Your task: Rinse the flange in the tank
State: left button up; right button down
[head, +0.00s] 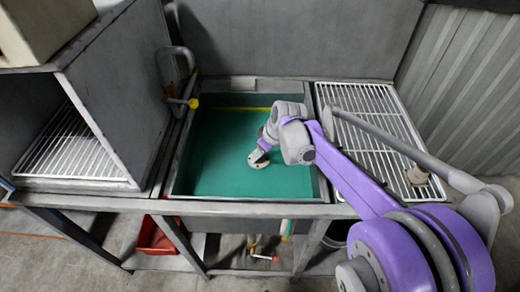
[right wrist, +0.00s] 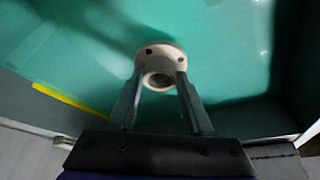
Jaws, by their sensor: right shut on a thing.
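The flange (head: 258,160) is a pale round piece with a collar and bolt holes. It is inside the tank (head: 245,208), over the green area near the middle. In the right wrist view the flange (right wrist: 161,56) sits between the two fingertips. My right gripper (head: 264,146) reaches down into the tank and is shut on the flange; its fingers also show in the right wrist view (right wrist: 160,88). I cannot tell whether the flange is under the green liquid surface or just above it. My left gripper is not in view.
A grey box with a wire rack (head: 75,150) stands left of the tank. A bent pipe with a yellow end (head: 193,103) is at the tank's left back edge. Right of the tank is another wire rack (head: 370,100) with a beige fitting (head: 418,175). A red bin (head: 155,238) sits below.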

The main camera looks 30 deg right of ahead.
notch_tip(320, 180, down, 13)
jog(key=b, duration=0.7)
jog(key=shift+f, duration=0.15)
jog(key=shift+f, duration=0.1)
dwell(0.4)
jog(key=shift+f+b, duration=0.45)
jog(key=shift+f, duration=0.35)
jog(key=shift+r, duration=0.15)
jog(key=shift+r+p, duration=0.7)
jog(key=shift+r, duration=0.1)
jog(key=shift+f, duration=0.1)
dwell(0.4)
jog(key=shift+f+b, duration=0.5)
jog(key=shift+f, duration=0.35)
jog(key=shift+r, duration=0.15)
